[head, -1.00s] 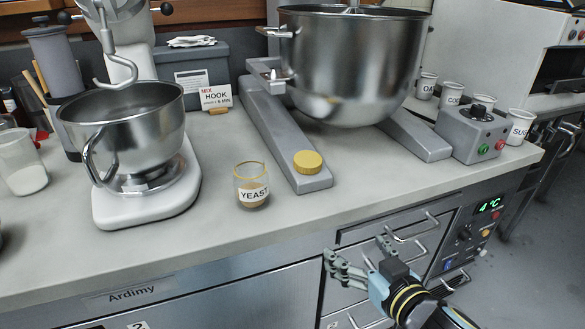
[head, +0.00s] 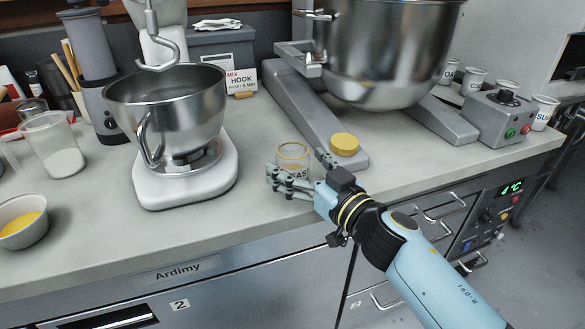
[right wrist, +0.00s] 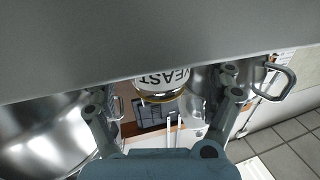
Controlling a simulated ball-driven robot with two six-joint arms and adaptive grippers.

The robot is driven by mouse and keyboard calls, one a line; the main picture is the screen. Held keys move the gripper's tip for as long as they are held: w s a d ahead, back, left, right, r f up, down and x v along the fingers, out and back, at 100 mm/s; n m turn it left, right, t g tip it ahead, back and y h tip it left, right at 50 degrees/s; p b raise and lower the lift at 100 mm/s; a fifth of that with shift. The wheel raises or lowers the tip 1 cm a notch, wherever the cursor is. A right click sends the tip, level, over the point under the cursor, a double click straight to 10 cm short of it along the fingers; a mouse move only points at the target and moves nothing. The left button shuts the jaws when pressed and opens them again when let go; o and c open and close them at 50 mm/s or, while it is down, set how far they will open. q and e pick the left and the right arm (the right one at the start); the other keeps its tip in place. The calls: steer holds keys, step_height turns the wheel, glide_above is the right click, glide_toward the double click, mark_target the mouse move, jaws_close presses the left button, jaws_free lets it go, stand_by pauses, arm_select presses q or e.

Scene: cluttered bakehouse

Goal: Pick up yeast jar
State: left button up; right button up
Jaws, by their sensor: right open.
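The yeast jar (head: 293,152) is a small open glass with a yellowish rim and a white YEAST label. It stands upright on the counter, partly hidden behind my right gripper (head: 296,164). The gripper is open, with one finger at the jar's left front and the other at its right. In the right wrist view, the jar (right wrist: 160,82) appears upside down ahead, between the spread fingers (right wrist: 165,95). I cannot tell whether a finger touches it. My left gripper is not in view.
A small mixer (head: 185,182) with a steel bowl stands left of the jar. A bowl with yellow contents (head: 22,232) sits far left. The counter's front (head: 220,225) is clear.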

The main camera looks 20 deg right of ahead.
steer(key=x, duration=0.2)
steer(key=shift+w+f, duration=0.15)
steer(key=shift+w, duration=0.1)
steer(key=shift+s, duration=0.1)
steer(key=c, duration=1.3)
